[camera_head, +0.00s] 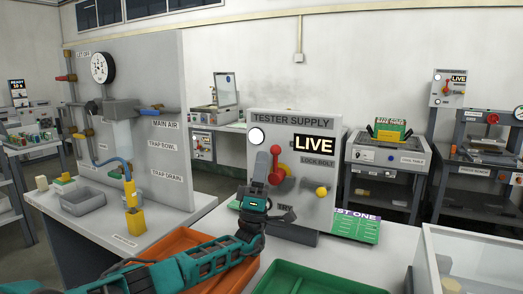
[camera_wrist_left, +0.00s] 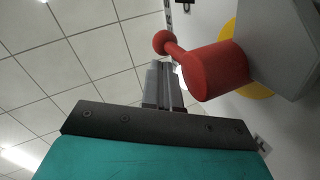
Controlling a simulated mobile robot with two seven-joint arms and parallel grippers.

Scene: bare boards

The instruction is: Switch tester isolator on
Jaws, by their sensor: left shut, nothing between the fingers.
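The grey tester supply box (camera_head: 330,215) stands on the bench in the head view, with a lit "LIVE" sign (camera_head: 314,146). Its red isolator handle (camera_head: 276,150) points up, ending in a round knob. In the left wrist view the red handle (camera_wrist_left: 215,70) sits at upper right before a yellow disc (camera_wrist_left: 257,88). My left gripper (camera_head: 263,165) is shut and empty, just left of the handle. Its fingertips (camera_wrist_left: 164,84) lie beside the handle in the wrist view; I cannot tell whether they touch. My right gripper is not in view.
A yellow lock bolt knob (camera_head: 321,191) is on the box's right side. An orange tray (camera_head: 190,240) and a green tray (camera_head: 310,280) lie in front. A grey panel with pipes and a gauge (camera_head: 103,67) stands left. A clear-walled bin (camera_head: 470,245) is at right.

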